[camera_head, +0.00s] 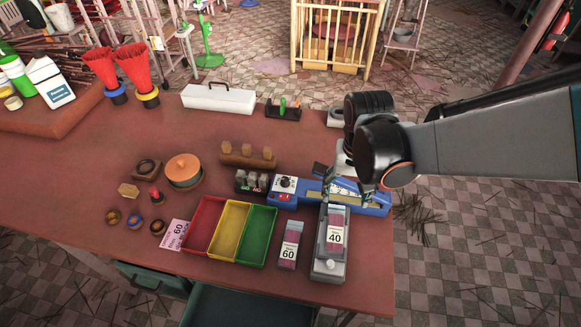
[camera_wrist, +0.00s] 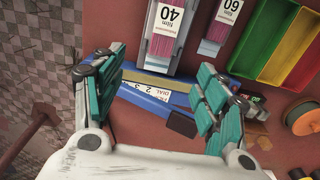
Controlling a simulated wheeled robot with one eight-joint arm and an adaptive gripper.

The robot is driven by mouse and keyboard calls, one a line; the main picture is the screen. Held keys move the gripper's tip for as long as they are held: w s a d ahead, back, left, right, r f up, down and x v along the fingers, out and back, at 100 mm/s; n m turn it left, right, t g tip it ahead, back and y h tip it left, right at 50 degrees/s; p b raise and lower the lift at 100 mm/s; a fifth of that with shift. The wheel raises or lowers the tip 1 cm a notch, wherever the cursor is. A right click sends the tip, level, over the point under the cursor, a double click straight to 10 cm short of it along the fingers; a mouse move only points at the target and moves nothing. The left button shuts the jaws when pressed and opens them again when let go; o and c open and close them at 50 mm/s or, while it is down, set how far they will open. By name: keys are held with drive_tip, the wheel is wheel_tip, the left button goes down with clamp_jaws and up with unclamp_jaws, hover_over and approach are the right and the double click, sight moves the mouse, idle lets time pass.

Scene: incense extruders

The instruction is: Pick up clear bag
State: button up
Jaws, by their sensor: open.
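Two narrow clear-looking bags with pink contents and white labels are in view. The one labelled 40 (camera_head: 336,230) lies on a grey device (camera_head: 328,267) near the table's right front; it also shows at the top of the wrist view (camera_wrist: 167,42). The one labelled 60 (camera_head: 290,244) lies left of it on the table, and shows in the wrist view (camera_wrist: 220,25). Which one is the task's clear bag I cannot tell. My gripper (camera_head: 345,190) is open and empty above the blue device (camera_head: 375,207), behind the 40 bag. Its teal-padded fingers (camera_wrist: 163,65) spread wide in the wrist view.
Red (camera_head: 203,226), yellow (camera_head: 230,230) and green (camera_head: 257,236) trays stand left of the 60 bag. A pink card (camera_head: 174,234) lies beside them. A wooden block with pegs (camera_head: 248,156) and an orange-lidded pot (camera_head: 184,170) stand farther back. The table's right edge is close.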

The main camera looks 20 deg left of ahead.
drive_tip(key=s, duration=0.2)
drive_tip(key=b, duration=0.6)
hover_over(336, 229)
drive_tip(key=f, duration=0.6)
drive_tip(key=a+f, duration=0.1)
drive_tip(key=f, duration=0.1)
drive_tip(key=shift+w+f, duration=0.15)
drive_tip(key=shift+f, duration=0.25)
drive_tip(key=shift+s+d+f+b, duration=0.1)
drive_tip(key=shift+d+f+b, duration=0.1)
drive_tip(key=shift+f+b, duration=0.9)
drive_tip(key=shift+s+d+f+b, duration=0.15)
drive_tip(key=shift+f+b, duration=0.35)
drive_tip(key=shift+f, duration=1.05)
drive_tip(key=shift+d, duration=0.1)
drive_tip(key=shift+r, duration=0.1)
drive_tip(key=shift+c, duration=0.3)
drive_tip(key=c, duration=1.1)
